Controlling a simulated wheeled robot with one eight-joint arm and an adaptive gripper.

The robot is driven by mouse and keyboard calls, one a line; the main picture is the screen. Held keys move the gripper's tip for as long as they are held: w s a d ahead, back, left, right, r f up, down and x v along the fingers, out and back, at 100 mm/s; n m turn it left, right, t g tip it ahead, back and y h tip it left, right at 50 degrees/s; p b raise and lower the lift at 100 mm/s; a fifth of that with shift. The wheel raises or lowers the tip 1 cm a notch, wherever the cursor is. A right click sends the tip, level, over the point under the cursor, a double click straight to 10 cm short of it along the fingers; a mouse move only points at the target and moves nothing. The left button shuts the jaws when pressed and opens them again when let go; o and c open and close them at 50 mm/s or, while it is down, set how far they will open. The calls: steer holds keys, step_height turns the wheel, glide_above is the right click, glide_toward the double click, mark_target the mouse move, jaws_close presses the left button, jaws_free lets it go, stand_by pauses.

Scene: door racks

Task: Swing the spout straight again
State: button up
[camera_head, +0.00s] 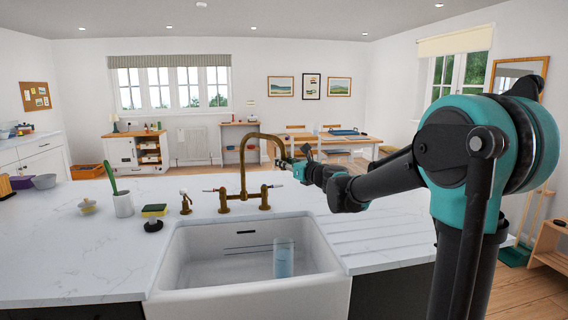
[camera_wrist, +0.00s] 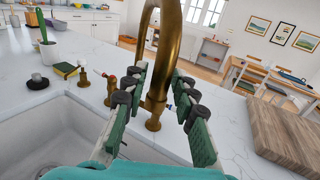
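The brass spout (camera_head: 243,165) rises from the tap body (camera_head: 244,200) behind the white sink and arches over. In the head view its arch is turned to the right, and its outlet end is near my gripper (camera_head: 291,166). In the wrist view the spout (camera_wrist: 166,55) stands between the two fingers of my gripper (camera_wrist: 159,85), with a visible gap on each side. The fingers are open. I cannot tell how far beyond the fingertips the spout is.
The white sink (camera_head: 190,255) holds a bluish glass (camera_head: 284,258). A wooden board (camera_wrist: 285,135) lies on the right. The ribbed drainer right of the sink is clear.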

jaws_close()
steer(key=s+a, duration=0.8)
steer(key=a, duration=0.4)
steer(key=shift+s+a, duration=0.25)
steer(key=shift+s, duration=0.1)
steer(key=shift+o, duration=2.1)
jaws_free()
